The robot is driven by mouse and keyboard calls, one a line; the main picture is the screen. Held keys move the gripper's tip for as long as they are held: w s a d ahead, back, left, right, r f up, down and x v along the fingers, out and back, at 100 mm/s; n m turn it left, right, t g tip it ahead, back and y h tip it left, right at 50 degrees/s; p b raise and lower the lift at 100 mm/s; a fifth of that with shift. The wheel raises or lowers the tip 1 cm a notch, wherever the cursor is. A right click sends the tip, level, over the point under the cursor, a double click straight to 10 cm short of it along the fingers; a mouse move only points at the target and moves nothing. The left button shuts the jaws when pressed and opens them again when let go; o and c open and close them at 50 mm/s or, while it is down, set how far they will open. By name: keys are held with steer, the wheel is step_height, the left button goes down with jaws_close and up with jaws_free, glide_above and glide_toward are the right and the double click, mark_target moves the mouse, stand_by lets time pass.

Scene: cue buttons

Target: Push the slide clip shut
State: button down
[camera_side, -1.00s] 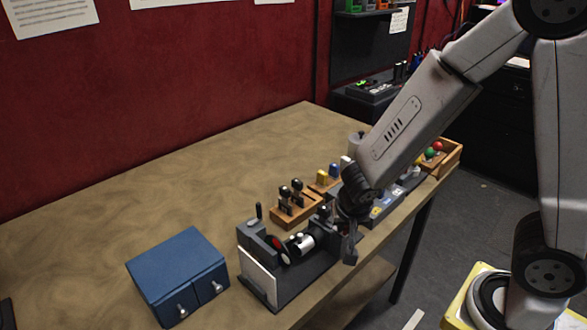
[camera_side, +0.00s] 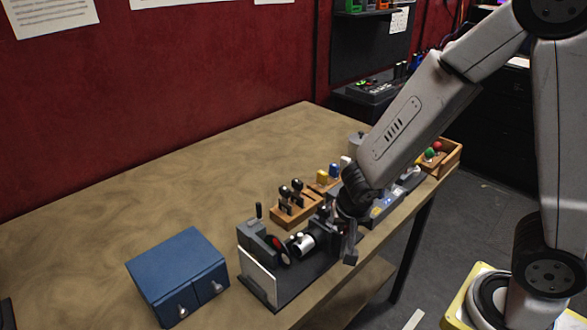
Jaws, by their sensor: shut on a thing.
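A dark grey device (camera_side: 312,276) stands near the front edge of the table, with a white panel at its left, a red disc and a silver cylinder (camera_side: 301,243). My gripper (camera_side: 349,252) points down at the right end of this device. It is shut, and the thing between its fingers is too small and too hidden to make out. I cannot pick out the slide clip with certainty; the wrist and fingers cover that end of the device.
A blue box (camera_side: 178,262) with two knobs stands left of the device. A wooden block with dark-knobbed levers (camera_side: 293,211) stands behind it. A grey button panel lies under my arm, and a wooden tray (camera_side: 452,160) with coloured balls is farther right.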

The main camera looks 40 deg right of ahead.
steer(key=shift+w, duration=0.95)
steer(key=c, duration=0.6)
jaws_free()
steer(key=shift+r, duration=0.15)
steer(key=shift+v, duration=3.75)
steer(key=shift+s, duration=0.1)
